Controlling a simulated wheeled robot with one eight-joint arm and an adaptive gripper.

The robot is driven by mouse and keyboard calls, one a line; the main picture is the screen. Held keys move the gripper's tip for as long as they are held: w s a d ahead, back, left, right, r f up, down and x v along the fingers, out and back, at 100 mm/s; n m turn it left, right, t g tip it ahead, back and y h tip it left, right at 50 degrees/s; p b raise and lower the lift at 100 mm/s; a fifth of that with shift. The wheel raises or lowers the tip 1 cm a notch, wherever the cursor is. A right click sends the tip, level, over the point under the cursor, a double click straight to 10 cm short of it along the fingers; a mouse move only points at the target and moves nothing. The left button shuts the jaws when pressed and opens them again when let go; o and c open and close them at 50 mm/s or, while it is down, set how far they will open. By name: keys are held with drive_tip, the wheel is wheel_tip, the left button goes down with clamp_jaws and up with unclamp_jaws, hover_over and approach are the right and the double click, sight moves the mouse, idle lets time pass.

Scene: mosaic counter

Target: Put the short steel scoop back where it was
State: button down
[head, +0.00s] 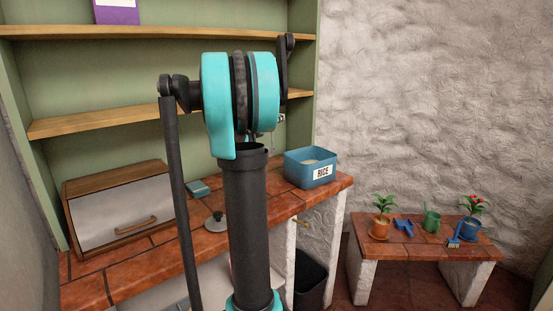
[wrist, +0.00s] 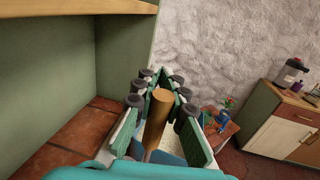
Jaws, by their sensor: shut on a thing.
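My gripper (wrist: 161,84) is shut on a brown, wood-coloured handle (wrist: 157,118) in the wrist view. The handle stands between the two rows of finger pads and points away from the palm. No steel bowl shows clearly, so I cannot tell the scoop's length or its lower end. In the head view my arm hides most of the gripper and the scoop. The blue box marked RICE (head: 312,176) stands at the right end of the tiled counter, just right of my arm, with pale contents inside.
A bread box (head: 120,205) stands at the counter's left, with a pot lid (head: 215,221) and a small teal item (head: 197,188) nearby. Wooden shelves (head: 75,126) rise behind. A low bench (head: 430,244) at the right holds potted plants and small tools. A dark bin (head: 311,280) stands below.

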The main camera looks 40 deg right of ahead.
wheel_tip(320, 180, down, 14)
idle(0.5)
drive_tip(key=c, duration=1.6)
unclamp_jaws()
drive_tip(key=shift+o, duration=0.2)
drive_tip(key=v, duration=1.2)
drive_tip(key=shift+r, duration=0.15)
